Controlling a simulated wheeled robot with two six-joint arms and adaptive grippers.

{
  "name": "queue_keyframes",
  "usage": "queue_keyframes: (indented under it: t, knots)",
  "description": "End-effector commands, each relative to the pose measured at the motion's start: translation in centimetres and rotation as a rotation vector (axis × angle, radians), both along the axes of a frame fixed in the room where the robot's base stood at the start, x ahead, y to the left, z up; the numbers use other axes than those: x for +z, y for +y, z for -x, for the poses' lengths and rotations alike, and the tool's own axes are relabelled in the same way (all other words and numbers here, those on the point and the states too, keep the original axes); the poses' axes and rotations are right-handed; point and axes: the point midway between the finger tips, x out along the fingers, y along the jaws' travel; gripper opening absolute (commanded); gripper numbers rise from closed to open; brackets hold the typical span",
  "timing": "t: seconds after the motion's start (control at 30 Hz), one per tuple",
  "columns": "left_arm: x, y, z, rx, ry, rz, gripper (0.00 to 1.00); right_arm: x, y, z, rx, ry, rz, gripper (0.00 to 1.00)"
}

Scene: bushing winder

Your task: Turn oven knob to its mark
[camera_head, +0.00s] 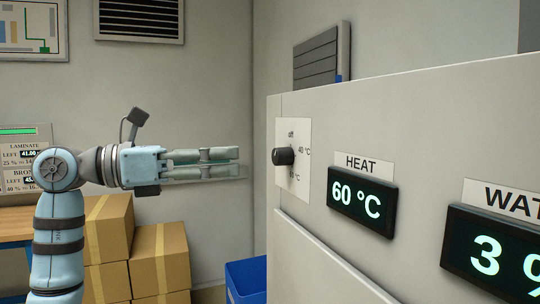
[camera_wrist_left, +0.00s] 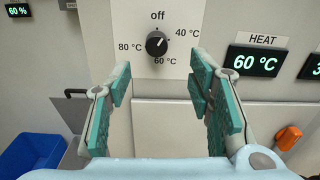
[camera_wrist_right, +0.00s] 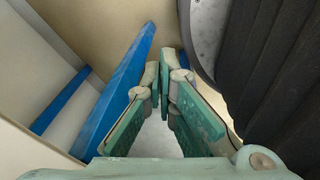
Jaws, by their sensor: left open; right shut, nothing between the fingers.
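The black oven knob (camera_head: 284,156) sits on a white dial plate on the oven's front panel. In the left wrist view the knob (camera_wrist_left: 156,44) is ringed by the labels off, 40 °C, 60 °C and 80 °C. Its pale pointer line appears to point up and right, towards 40 °C. The HEAT display (camera_head: 361,201) reads 60 °C. My left gripper (camera_head: 238,162) is open and points at the knob, with a gap between fingertips and knob. In the left wrist view the knob lies beyond and between the open fingers. My right gripper (camera_wrist_right: 164,72) is shut and empty, away from the knob.
Cardboard boxes (camera_head: 160,262) are stacked below my left arm. A blue bin (camera_head: 246,282) stands low beside the oven. A second display (camera_head: 495,252) is on the panel at right. An orange part (camera_wrist_left: 287,138) shows below the HEAT display. Blue bars (camera_wrist_right: 118,90) lie near my right gripper.

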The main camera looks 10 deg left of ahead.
Motion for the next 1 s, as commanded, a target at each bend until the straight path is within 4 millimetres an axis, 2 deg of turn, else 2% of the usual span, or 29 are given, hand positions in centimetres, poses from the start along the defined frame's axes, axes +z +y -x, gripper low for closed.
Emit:
queue_keyframes:
  t: [0.1,0.3,0.5,0.73,0.77,1.0]
  knots:
    - [0.2,-2.6,-1.5,-0.006,0.002,0.003,0.47,0.5,0.1,-0.1,-0.001,-0.002,-0.001,0.00]
    - [0.2,-6.1,-3.8,-0.004,0.003,0.005,0.47,1.0,0.2,-1.0,0.000,-0.017,-0.003,0.00]
    - [0.1,-7.6,-4.7,-0.003,0.002,0.003,0.47,1.2,0.2,-1.0,0.000,-0.018,-0.003,0.00]
    - [0.0,-7.6,-4.8,-0.002,0.002,0.003,0.47,1.1,0.2,-0.9,-0.001,-0.016,-0.003,0.00]
    - [0.0,-7.6,-4.8,-0.002,0.002,0.003,0.46,1.1,0.2,-0.9,-0.001,-0.016,-0.003,0.00]
    - [0.0,-7.6,-4.8,-0.002,0.003,0.003,0.07,1.1,0.2,-0.9,0.000,-0.015,-0.002,0.00]
